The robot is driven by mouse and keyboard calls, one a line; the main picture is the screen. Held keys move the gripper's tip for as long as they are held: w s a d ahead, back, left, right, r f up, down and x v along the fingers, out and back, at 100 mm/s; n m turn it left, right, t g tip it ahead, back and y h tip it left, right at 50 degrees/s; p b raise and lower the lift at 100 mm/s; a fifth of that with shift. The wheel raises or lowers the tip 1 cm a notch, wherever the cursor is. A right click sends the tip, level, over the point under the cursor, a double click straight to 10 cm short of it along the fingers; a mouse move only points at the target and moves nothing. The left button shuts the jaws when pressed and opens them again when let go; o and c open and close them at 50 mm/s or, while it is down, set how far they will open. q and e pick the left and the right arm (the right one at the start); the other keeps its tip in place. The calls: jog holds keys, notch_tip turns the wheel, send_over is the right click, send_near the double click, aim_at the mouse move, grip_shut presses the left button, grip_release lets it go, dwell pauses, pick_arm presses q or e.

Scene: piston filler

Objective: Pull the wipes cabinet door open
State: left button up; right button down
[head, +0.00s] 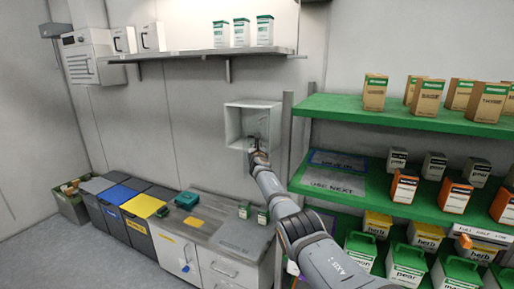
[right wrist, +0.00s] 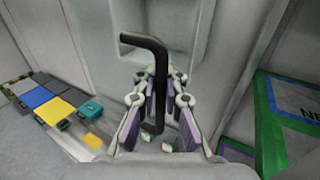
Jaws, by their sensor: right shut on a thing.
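The wipes cabinet (head: 233,128) is a pale box on the back wall, left of the green shelves. Its front frame surrounds a greyer recessed-looking face; I cannot tell how far its door stands open. In the right wrist view a dark bent handle (right wrist: 158,62) runs down between the fingers of my right gripper (right wrist: 161,88). My right gripper is shut on this handle, and the handle's top end sticks out above the fingers. In the head view my right gripper (head: 257,150) is at the cabinet's lower front. My left gripper is not in view.
Green shelves (head: 335,105) with boxes and tubs stand close at the right of my arm. A grey counter (head: 203,229) with small green items is below the cabinet. Coloured bins (head: 141,209) stand at the left. A wall shelf (head: 190,54) is above.

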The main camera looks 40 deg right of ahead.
jog(key=shift+s+a+f, duration=0.1)
jog(key=shift+f, duration=0.3)
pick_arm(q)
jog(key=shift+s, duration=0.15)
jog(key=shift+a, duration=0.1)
pick_arm(e)
jog(key=shift+f, duration=0.1)
jog(key=c, duration=1.8)
grip_release()
jog(key=o, duration=0.4)
jog(key=shift+a+r, duration=0.3)
jog(key=shift+r, duration=0.15)
jog(key=shift+s+d, duration=0.1)
jog(key=shift+d, duration=0.1)
jog(key=shift+s+d, duration=0.1)
jog(key=shift+s, duration=0.15)
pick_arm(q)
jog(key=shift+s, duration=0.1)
pick_arm(e)
jog(key=v, duration=1.2)
jog(key=shift+w+a, duration=0.25)
